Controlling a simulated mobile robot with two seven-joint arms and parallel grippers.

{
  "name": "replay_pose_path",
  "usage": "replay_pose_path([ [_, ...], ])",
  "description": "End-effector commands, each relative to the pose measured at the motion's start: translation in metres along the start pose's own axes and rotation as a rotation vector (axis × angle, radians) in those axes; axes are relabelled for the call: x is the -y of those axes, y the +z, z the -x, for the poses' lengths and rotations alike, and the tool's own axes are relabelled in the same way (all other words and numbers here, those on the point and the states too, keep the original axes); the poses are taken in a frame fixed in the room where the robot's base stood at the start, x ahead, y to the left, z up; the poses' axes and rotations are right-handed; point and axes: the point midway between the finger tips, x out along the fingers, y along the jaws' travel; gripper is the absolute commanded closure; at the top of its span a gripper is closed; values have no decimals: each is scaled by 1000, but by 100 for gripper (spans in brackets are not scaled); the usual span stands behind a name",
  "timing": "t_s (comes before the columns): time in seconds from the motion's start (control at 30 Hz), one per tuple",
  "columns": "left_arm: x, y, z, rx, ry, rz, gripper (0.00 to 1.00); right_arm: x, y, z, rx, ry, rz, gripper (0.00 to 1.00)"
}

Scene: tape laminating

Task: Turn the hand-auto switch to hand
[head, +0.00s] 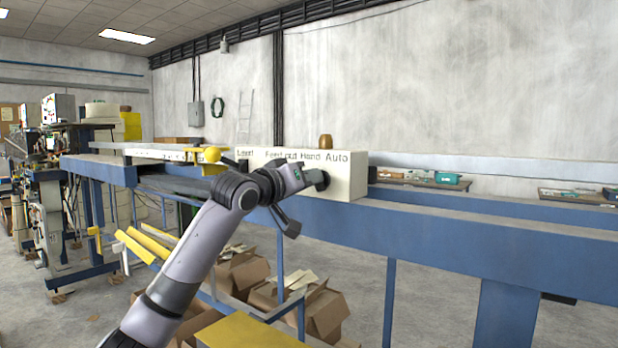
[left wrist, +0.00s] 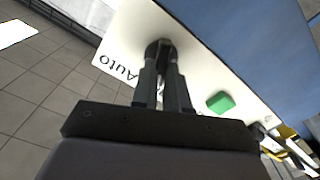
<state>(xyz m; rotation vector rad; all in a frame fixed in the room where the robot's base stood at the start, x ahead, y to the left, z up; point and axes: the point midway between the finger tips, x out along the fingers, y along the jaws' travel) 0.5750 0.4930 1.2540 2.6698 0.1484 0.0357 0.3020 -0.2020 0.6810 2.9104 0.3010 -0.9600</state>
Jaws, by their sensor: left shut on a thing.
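The white control box (head: 350,182) sits on the blue machine beam, with "Feed out", "Hand" and "Auto" printed along the top of its front. My left gripper (head: 321,180) is at that front face, below the "Hand Auto" lettering. In the left wrist view, my left gripper (left wrist: 163,66) is shut on the dark hand-auto switch (left wrist: 159,46). The word "Auto" shows upside down left of the fingers, and the "Hand" lettering is mostly hidden behind them. I cannot tell which way the switch points. My right gripper is not in view.
A green button (left wrist: 220,102) is on the panel beside my fingers. The long blue beam (head: 470,238) runs right. Open cardboard boxes (head: 325,310) lie below.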

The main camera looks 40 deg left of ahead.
Motion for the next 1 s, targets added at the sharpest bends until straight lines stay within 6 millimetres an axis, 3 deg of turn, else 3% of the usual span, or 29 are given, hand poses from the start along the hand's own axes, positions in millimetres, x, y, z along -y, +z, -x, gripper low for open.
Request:
replay_pose_path([
  [0.3, 1, 1, 0, 3, 0, 132, 100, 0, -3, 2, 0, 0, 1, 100],
  [0.87, 1, 1, 0, 2, -1, 161, 100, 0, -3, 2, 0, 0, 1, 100],
  [0.9, 1, 1, 0, 2, -1, 161, 80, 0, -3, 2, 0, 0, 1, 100],
  [0.97, 1, 1, 0, 2, -1, 161, 61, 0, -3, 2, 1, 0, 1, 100],
  [1.0, 1, 1, 0, 2, 0, 161, 61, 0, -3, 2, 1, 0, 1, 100],
])
